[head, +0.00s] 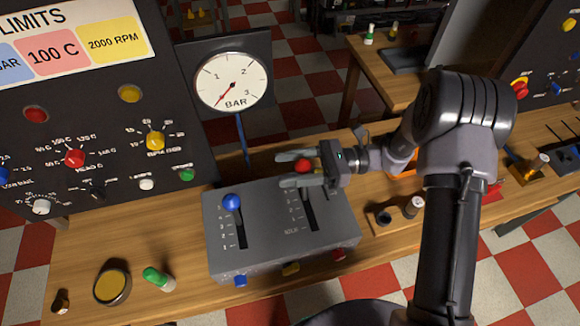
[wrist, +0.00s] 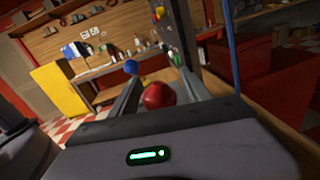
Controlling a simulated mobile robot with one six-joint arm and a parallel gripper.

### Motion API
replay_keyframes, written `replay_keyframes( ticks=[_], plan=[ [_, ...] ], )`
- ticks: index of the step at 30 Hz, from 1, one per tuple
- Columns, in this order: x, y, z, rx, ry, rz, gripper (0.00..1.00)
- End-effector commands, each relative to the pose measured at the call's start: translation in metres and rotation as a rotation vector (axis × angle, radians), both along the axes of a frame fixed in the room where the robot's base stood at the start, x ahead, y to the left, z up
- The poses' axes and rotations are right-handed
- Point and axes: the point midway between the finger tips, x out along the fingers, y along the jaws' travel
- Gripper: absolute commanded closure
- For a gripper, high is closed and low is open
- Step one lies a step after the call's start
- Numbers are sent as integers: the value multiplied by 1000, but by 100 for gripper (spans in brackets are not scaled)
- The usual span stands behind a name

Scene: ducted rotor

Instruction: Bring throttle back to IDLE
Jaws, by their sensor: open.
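A grey lever box (head: 275,255) sits on the wooden bench with two slotted levers. The right lever has a red knob (head: 303,166), at the far end of its slot; a small, hard-to-read label stands by the near end. The left lever has a blue knob (head: 231,202), also towards the far end of its slot. My gripper (head: 290,168) is open, with its fingers on either side of the red knob. In the wrist view the red knob (wrist: 159,95) lies between the two fingers, and the blue knob (wrist: 131,67) is beyond. Finger contact cannot be told.
A BAR gauge (head: 231,82) on a blue pole stands behind the box. A dark control panel (head: 90,120) with knobs rises at the left.

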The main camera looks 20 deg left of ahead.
Motion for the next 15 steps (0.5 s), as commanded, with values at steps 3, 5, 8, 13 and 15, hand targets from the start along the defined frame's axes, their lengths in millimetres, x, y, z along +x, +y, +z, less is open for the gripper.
replay_keyframes(
  ticks=[3,5,8,13,15],
  plan=[
    [0,0,0,0,0,0,52],
    [0,0,0,0,0,0,64],
    [0,0,0,0,0,0,84],
    [0,0,0,0,0,0,100],
    [0,0,0,0,0,0,100]
  ],
)
